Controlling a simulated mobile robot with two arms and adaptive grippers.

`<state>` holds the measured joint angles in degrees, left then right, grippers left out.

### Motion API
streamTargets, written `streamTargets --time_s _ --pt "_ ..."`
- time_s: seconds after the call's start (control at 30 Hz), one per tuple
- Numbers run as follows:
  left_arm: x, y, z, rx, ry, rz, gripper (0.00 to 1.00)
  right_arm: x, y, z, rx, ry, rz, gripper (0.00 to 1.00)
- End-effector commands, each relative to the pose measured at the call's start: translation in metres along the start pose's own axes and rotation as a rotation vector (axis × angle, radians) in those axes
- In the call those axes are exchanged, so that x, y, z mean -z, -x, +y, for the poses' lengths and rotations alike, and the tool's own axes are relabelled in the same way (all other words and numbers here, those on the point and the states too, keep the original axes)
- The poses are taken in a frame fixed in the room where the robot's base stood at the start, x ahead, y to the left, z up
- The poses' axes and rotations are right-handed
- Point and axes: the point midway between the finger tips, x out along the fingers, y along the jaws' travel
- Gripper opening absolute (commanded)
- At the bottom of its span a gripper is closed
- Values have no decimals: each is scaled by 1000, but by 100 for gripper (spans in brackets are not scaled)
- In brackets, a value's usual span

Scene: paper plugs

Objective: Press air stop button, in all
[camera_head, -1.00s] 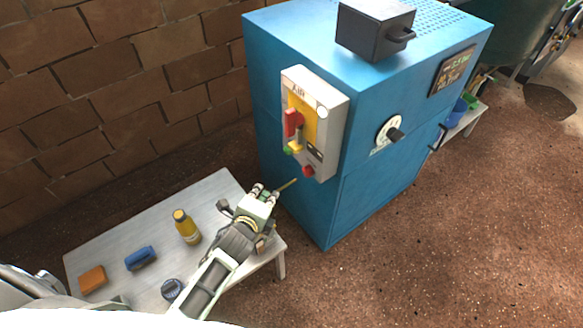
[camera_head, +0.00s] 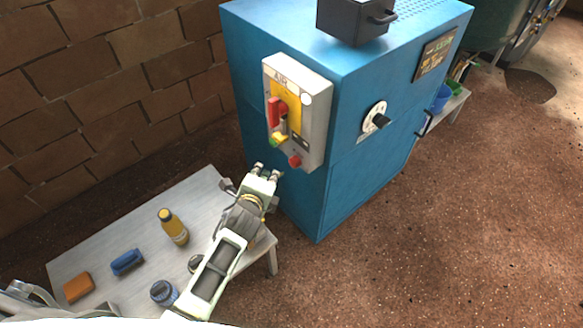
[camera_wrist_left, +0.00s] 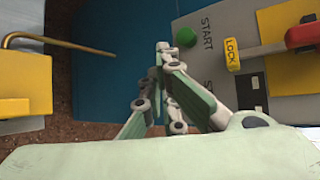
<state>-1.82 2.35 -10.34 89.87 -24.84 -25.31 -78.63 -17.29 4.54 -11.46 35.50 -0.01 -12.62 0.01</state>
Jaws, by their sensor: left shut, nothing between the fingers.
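The air control panel (camera_head: 312,118) is a grey box with a yellow plate on the blue cabinet. Its red stop button (camera_head: 295,160) sits at the lower right and the green start button (camera_head: 274,143) at the lower left. My left gripper (camera_head: 268,170) is shut and empty, below and left of the stop button, seemingly apart from it. In the wrist view the closed fingertips (camera_wrist_left: 163,48) are beside the green button (camera_wrist_left: 185,37). There the gripper covers part of the stop label, and the red button is hidden. My right gripper is not in view.
In the wrist view a yellow block (camera_wrist_left: 25,92) with a bent brass rod (camera_wrist_left: 60,43) is at left. A bench (camera_head: 105,235) holds a yellow bottle (camera_head: 173,228), a blue brush-like item (camera_head: 127,262) and an orange block (camera_head: 78,287). A dial (camera_head: 374,117) is on the cabinet (camera_head: 360,190).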

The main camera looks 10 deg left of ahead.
Motion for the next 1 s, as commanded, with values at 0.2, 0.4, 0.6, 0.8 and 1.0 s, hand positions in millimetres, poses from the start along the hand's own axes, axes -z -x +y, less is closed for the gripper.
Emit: streamTargets --time_s 0.2,0.4,0.6,0.8,1.0 --pt "12 -17 -12 0 1 1 0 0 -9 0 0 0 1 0" --pt "16 -23 -16 -1 -2 0 0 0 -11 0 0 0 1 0" --pt "17 -23 -17 -1 -1 0 0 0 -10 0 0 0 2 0" --pt "17 -23 -17 0 -1 0 0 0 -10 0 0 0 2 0" --pt "16 -23 -17 -1 0 0 0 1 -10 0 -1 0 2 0"
